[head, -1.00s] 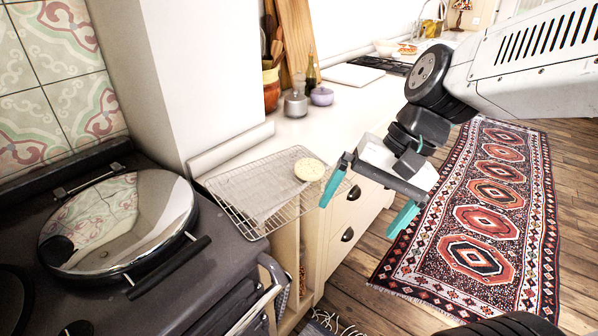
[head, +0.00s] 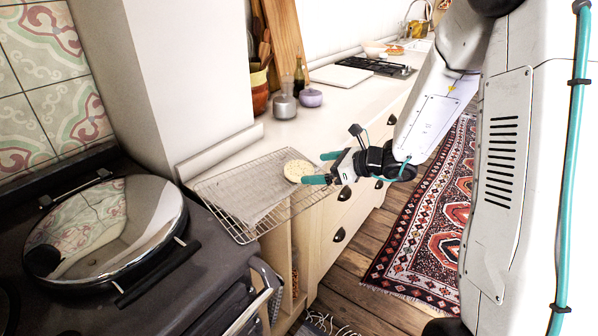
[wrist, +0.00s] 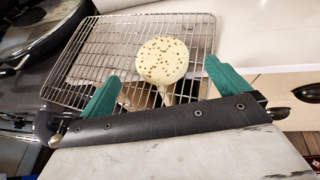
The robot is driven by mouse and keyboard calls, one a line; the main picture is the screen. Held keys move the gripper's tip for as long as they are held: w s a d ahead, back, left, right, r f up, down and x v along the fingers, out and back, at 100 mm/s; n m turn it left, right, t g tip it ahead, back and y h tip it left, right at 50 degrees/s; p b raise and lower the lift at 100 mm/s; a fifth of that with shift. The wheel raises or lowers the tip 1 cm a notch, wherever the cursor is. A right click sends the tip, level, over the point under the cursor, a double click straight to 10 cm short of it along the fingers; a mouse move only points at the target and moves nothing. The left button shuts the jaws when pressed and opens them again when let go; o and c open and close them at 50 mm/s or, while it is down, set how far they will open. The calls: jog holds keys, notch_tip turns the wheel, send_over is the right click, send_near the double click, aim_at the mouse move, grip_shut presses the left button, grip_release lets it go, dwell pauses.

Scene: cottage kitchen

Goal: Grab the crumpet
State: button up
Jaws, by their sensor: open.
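The crumpet (head: 298,170) is a pale round disc with small holes on top. It lies flat at the right end of a wire cooling rack (head: 222,222). In the wrist view the crumpet (wrist: 162,60) is ahead of my gripper (wrist: 162,80), between the lines of the two teal fingers and a little beyond their tips. My gripper (head: 321,168) is open and empty, just right of the crumpet in the head view, with its fingers pointing left toward it. I cannot tell whether a fingertip touches the crumpet.
A dark range cooker with a shiny domed lid (head: 105,238) stands left of the rack. A glass jar (head: 285,106), a purple pot (head: 311,97) and a utensil crock (head: 260,90) stand behind it. Drawers (head: 345,222) lie below the counter's front edge.

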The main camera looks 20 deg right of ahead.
aim_at(302, 169)
jog(key=x, duration=0.5)
jog(key=shift+w+f, duration=0.15)
jog(key=shift+c, duration=0.3)
jog(key=c, duration=0.8)
